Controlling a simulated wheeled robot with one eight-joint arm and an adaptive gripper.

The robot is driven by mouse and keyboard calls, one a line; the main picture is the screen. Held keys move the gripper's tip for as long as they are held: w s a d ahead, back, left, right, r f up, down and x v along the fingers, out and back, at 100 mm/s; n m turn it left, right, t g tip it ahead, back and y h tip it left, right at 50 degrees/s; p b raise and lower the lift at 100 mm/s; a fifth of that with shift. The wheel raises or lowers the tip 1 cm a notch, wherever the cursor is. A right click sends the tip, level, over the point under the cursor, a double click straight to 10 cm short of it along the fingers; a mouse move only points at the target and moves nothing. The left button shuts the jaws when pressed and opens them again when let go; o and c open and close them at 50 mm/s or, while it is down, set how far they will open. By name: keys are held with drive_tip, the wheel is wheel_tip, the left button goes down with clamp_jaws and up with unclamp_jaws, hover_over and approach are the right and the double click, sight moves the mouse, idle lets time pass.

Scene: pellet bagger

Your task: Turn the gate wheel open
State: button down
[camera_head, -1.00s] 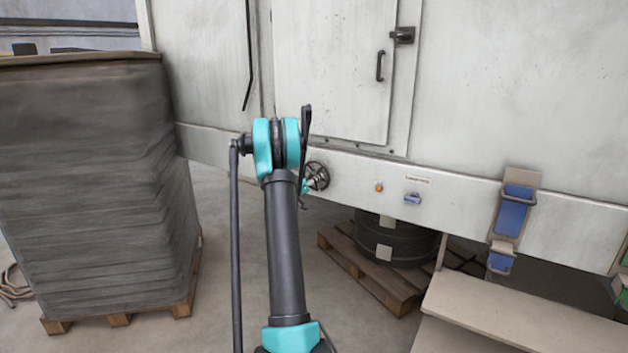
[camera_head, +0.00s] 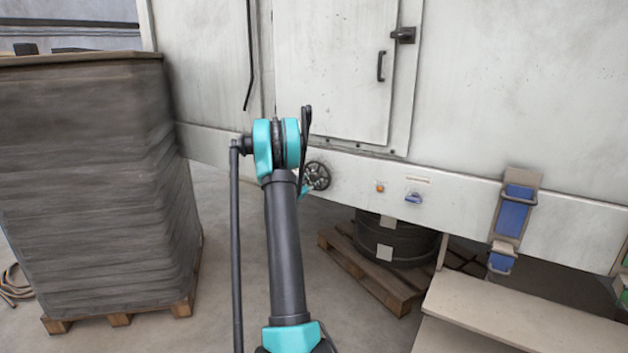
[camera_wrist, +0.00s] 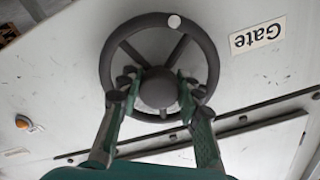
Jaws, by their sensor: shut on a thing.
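The gate wheel (camera_wrist: 202,38) is a dark round handwheel with spokes, a thick hub and a pale dot on its rim, mounted on the pale machine panel. It fills the upper middle of the wrist view, and it shows small beside my arm in the head view (camera_head: 318,176). My gripper (camera_wrist: 160,84) has its two green-and-dark fingers on either side of the hub, inside the rim, and is shut on the wheel. A "Gate" label (camera_wrist: 257,36) sits right of the wheel in the wrist view. My arm hides part of the gripper in the head view.
An orange button (camera_head: 380,188) and a blue switch (camera_head: 413,198) sit right of the wheel. A wrapped stack (camera_head: 90,180) on a pallet stands left. A dark drum (camera_head: 395,250) on a pallet is below the machine. A beige ledge (camera_head: 500,315) is at lower right.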

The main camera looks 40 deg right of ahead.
drive_tip(key=m, duration=0.4)
drive_tip(key=shift+m, duration=0.4)
drive_tip(key=m, duration=0.4)
drive_tip(key=shift+m, duration=0.4)
drive_tip(key=c, duration=1)
unclamp_jaws()
drive_tip(key=shift+r, duration=0.1)
drive_tip(key=shift+a, duration=0.15)
drive_tip(key=v, duration=1.2)
